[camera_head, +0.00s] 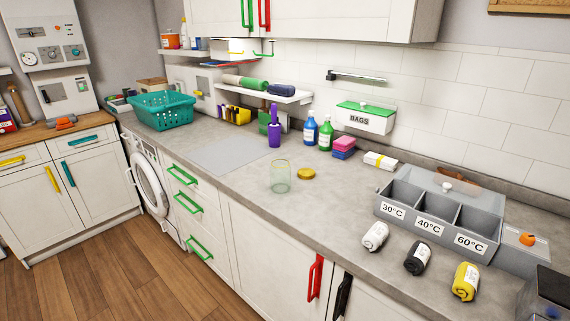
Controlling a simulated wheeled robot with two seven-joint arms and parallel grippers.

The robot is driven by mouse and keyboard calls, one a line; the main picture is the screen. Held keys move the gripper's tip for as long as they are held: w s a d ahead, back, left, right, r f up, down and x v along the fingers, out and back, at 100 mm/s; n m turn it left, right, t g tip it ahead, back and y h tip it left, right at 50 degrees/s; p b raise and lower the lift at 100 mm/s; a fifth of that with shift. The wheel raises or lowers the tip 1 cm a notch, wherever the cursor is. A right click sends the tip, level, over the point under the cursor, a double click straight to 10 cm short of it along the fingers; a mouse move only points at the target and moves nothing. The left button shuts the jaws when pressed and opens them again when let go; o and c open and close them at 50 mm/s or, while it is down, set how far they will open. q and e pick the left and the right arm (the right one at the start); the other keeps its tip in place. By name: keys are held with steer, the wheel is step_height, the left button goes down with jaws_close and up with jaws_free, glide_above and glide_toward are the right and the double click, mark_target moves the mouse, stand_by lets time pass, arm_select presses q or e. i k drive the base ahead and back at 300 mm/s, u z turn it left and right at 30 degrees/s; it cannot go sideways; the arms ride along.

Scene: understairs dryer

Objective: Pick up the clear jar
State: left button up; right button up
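The clear jar (281,178) stands upright and open on the grey counter, near the middle of the view. It looks empty, with a faint greenish-yellow rim. Neither of my grippers shows in the head view.
A grey three-compartment sorter (385,207) and rolled cloths (417,258) are to the right. The counter (250,172) around the jar is clear, its front edge close by.

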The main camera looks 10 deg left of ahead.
mark_target(280, 169)
steer(key=u, duration=2)
steer(key=i, duration=1.7)
steer(key=z, duration=0.65)
